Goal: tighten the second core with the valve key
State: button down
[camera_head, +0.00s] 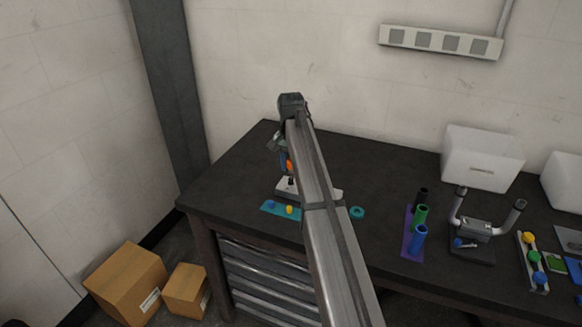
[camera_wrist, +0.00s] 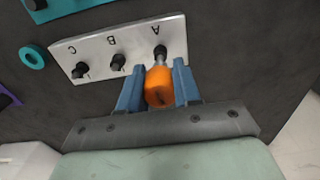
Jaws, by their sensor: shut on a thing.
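My gripper (camera_wrist: 157,88) has blue fingers shut on an orange valve key (camera_wrist: 158,92), which also shows in the head view (camera_head: 289,166). The key's metal tip meets the black valve core at A (camera_wrist: 160,52) on a white plate (camera_wrist: 97,52). How far the tip is seated over that core cannot be told. The cores at B (camera_wrist: 117,62) and C (camera_wrist: 80,70) stand free on the same plate. In the head view my arm hides much of the plate (camera_head: 284,190), and its letters cannot be read there.
A teal strip (camera_head: 269,208) with blue and yellow pieces lies in front of the plate. A teal ring (camera_head: 357,212) lies to the right. Further right are a purple rack (camera_head: 408,246) with tubes, a two-handled stand (camera_head: 472,250) and white bins (camera_head: 480,160). The table's back left is clear.

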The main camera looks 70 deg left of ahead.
jog(key=shift+r, duration=2.15)
